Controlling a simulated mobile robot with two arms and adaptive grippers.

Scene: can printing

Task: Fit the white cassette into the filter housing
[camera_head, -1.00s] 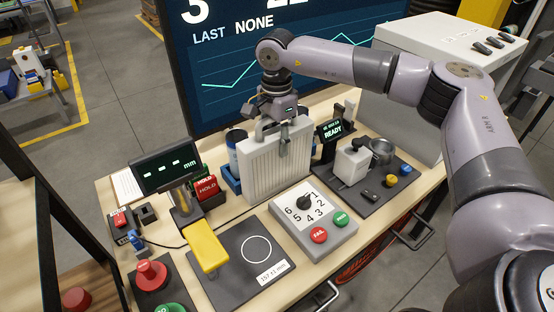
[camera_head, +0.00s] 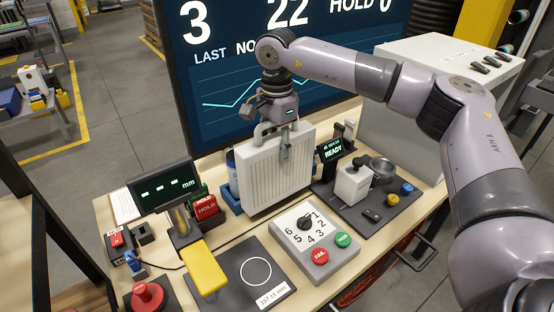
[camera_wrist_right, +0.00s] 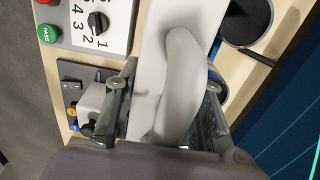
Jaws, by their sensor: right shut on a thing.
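The white cassette (camera_head: 272,175), a flat ribbed panel with a loop handle (camera_head: 263,130) on top, is upright over the middle of the bench in the head view. My right gripper (camera_head: 284,143) is shut on it at the handle. In the right wrist view the pale handle (camera_wrist_right: 181,85) runs between the fingers, and the cassette's top edge (camera_wrist_right: 150,60) lies below it. Whether the cassette's lower edge touches the bench is hard to tell. I cannot pick out the filter housing with certainty. My left gripper is not in view.
A gauge display (camera_head: 162,186) and red HOLD box (camera_head: 206,206) stand left of the cassette. In front are a dial box (camera_head: 315,250) and a yellow-handled block (camera_head: 204,268). A READY display (camera_head: 330,150) and large pale cabinet (camera_head: 445,75) are right. The big screen (camera_head: 290,70) stands behind.

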